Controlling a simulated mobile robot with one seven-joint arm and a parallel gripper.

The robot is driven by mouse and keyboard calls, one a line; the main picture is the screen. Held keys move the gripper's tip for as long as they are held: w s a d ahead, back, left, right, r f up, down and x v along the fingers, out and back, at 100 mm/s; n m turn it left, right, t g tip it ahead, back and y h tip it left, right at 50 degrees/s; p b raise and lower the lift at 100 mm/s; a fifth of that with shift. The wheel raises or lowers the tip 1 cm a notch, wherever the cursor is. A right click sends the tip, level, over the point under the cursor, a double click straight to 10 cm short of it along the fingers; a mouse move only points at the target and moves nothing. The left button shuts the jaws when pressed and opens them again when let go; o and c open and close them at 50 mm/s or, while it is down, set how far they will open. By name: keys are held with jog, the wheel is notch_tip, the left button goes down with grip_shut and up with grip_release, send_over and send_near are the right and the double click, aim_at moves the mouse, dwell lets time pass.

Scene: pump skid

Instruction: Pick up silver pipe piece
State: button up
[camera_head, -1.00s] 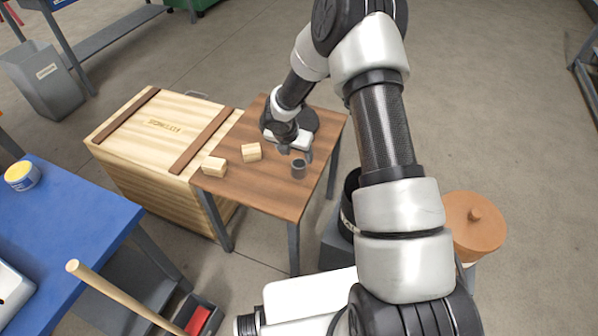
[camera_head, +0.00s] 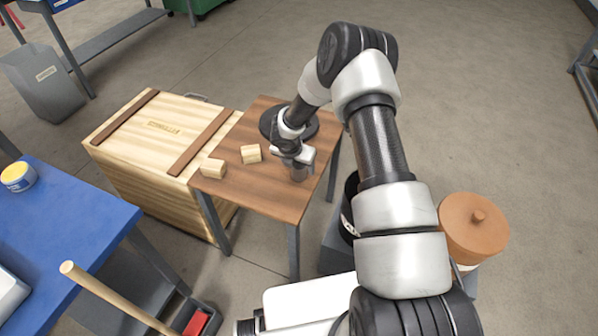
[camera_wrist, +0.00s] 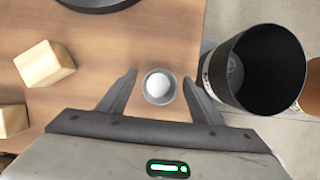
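The silver pipe piece (camera_wrist: 159,86) stands upright on the small wooden table (camera_head: 262,190). In the wrist view I look down into its round open end, and something pale white shows inside the ring. My gripper (camera_wrist: 158,92) is open, with one finger on each side of the pipe piece and a gap visible on both sides. In the head view my gripper (camera_head: 298,172) is over the pipe piece and hides most of it.
Two wooden blocks (camera_head: 251,154) (camera_head: 213,169) lie on the table left of the gripper. A dark round disc (camera_head: 303,129) is at the back. A wooden crate (camera_head: 150,130) adjoins the table's left side. A black open container (camera_wrist: 258,70) is beyond the table's right edge.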

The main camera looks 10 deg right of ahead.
jog(key=c, duration=1.1)
jog(key=shift+o, duration=0.2)
jog(key=shift+r, duration=0.15)
notch_tip(320, 180, up, 10)
jog(key=p, duration=0.2)
